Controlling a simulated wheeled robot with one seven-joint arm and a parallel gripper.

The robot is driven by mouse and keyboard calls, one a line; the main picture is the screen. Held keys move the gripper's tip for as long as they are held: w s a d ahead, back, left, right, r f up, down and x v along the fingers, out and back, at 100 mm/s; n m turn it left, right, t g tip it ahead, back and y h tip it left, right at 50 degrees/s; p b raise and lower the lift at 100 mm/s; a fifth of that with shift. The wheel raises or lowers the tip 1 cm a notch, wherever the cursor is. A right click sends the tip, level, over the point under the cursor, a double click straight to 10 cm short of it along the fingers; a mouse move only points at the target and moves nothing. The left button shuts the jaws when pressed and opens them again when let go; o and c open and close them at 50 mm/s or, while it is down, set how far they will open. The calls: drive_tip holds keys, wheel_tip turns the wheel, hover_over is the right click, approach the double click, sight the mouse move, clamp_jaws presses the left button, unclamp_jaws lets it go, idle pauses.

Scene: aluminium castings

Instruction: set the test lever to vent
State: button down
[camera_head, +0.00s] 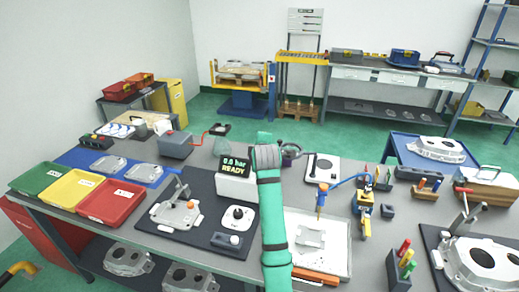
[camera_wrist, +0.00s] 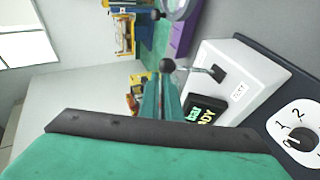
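The test station is a white box (camera_head: 236,186) with a dark display reading "0.0 bar READY" in the head view. In the wrist view the white box (camera_wrist: 228,75) carries the test lever (camera_wrist: 198,70), a thin metal rod with a black ball knob (camera_wrist: 167,65), pointing left from a dark slot. A small label sits beside it, but no vent mark is readable. My gripper (camera_wrist: 160,78) has its green fingers side by side with hardly a gap, close to the knob. Contact with the knob cannot be told. In the head view my arm hides the lever and fingertips.
A white dial (camera_wrist: 296,138) with numbers sits beside the box on a dark mat; it also shows in the head view (camera_head: 238,217). A casting with a clamp (camera_head: 176,215) stands left of it. A white tray (camera_head: 335,240) lies right of my arm.

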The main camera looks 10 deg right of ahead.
drive_tip(key=shift+d, duration=0.1)
drive_tip(key=s+a+r, duration=0.3)
drive_tip(key=s+r, duration=0.4)
drive_tip(key=s, duration=0.3)
drive_tip(key=shift+s+a+r, duration=0.15)
drive_tip(key=shift+s+a, duration=0.05)
drive_tip(key=shift+a, duration=0.05)
idle(0.4)
